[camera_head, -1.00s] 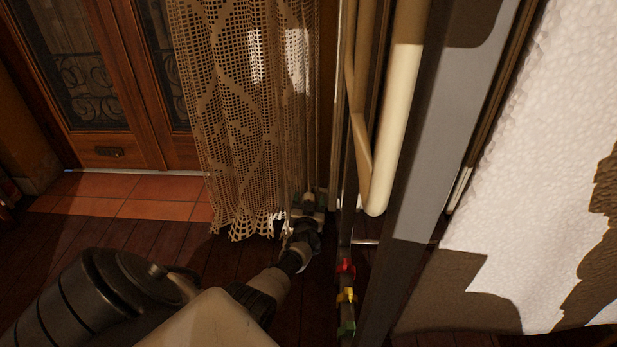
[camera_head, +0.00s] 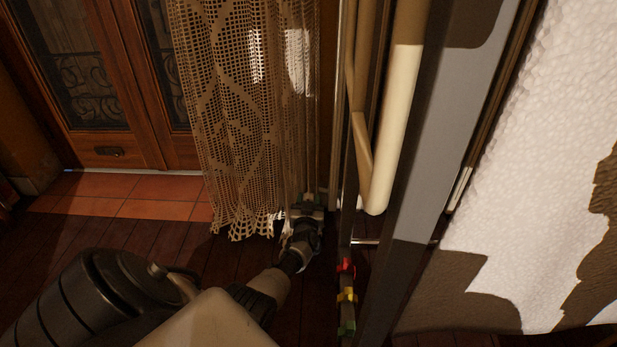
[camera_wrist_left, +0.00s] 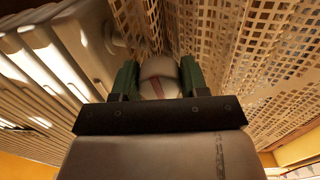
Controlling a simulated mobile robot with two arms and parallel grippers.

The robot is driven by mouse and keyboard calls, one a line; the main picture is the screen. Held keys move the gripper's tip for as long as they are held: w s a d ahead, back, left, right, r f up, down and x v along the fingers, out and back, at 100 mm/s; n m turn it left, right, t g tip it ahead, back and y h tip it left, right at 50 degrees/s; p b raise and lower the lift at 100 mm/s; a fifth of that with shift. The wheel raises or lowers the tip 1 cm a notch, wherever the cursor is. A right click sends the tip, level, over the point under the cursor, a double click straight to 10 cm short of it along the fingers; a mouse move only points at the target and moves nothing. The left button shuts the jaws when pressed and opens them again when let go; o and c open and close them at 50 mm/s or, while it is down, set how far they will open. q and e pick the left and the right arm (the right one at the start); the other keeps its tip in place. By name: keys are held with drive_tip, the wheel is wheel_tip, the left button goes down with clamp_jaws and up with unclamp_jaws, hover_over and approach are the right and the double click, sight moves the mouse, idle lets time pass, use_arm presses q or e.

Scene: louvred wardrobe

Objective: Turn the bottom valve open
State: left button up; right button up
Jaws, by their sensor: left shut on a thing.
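My left gripper (camera_head: 307,203) reaches down to the lower end of the lace curtain, beside the radiator. In the left wrist view its two green fingers (camera_wrist_left: 156,80) are shut on a pale, rounded valve knob (camera_wrist_left: 160,72), one finger on each side. A reddish mark runs across the knob's face. In the head view the knob is mostly hidden by the gripper and curtain, and I cannot tell how far it is turned. My right gripper is not in view.
The lace curtain (camera_head: 235,120) hangs close to the gripper. A white ribbed radiator (camera_wrist_left: 45,75) fills the left of the wrist view. Cream pipes (camera_head: 393,120) and a grey upright (camera_head: 440,110) stand to the right. Red, yellow and green pieces (camera_head: 347,296) sit low on a dark bar.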

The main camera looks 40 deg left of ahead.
use_arm(q)
drive_tip(key=n, duration=0.4)
drive_tip(key=shift+f+b, duration=0.1)
drive_tip(key=shift+b, duration=0.3)
drive_tip(key=n, duration=0.4)
drive_tip(key=shift+b, duration=0.4)
drive_tip(key=n+b, duration=0.1)
drive_tip(key=n, duration=0.3)
drive_tip(key=shift+n+y, duration=0.3)
drive_tip(key=shift+n, duration=0.1)
drive_tip(key=shift+n+b, duration=0.55)
drive_tip(key=shift+n, duration=1.45)
drive_tip(key=o, duration=0.9)
